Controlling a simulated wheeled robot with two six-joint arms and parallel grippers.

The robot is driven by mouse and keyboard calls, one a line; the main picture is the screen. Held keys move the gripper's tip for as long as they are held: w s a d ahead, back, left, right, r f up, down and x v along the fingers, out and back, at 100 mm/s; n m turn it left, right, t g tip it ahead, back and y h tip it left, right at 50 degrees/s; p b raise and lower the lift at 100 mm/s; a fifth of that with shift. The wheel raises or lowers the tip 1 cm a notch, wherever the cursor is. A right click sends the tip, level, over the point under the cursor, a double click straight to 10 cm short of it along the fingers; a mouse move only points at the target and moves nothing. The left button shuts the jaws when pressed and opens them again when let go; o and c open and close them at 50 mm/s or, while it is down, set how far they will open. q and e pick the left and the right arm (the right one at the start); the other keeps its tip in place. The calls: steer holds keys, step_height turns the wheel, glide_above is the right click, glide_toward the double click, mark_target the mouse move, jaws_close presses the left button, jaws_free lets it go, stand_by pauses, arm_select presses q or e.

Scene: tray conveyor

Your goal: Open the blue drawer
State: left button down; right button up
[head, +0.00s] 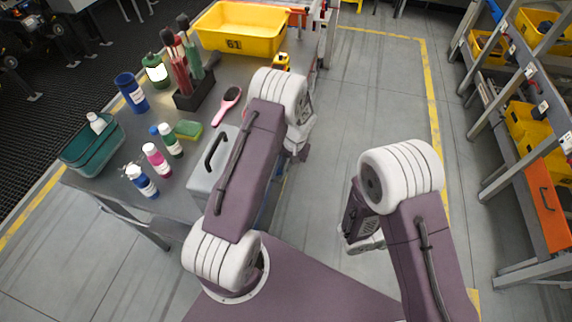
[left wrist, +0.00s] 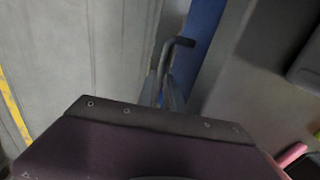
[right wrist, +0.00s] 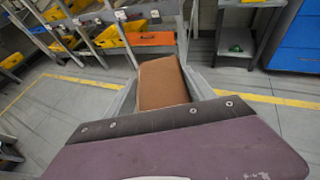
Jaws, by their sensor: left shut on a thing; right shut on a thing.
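The blue drawer (left wrist: 204,35) shows in the left wrist view as a blue strip between the floor and the grey tabletop. Its dark bar handle (left wrist: 178,43) sticks out from the front toward the floor side. My left gripper (left wrist: 164,78) is shut on the handle. I cannot tell whether the drawer is pulled out. In the head view my left arm hides most of the drawer and handle. My right gripper (right wrist: 160,98) is shut on a brown block (right wrist: 163,80), away from the table.
The workbench (head: 222,110) carries a grey toolbox (head: 207,182), a pink brush (head: 228,103), bottles, a green bin (head: 90,150) and a yellow crate (head: 240,28). A shelf rack with yellow bins (head: 537,165) stands at the right. The floor (head: 380,90) between is clear.

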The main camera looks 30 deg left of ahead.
stand_by(0.7)
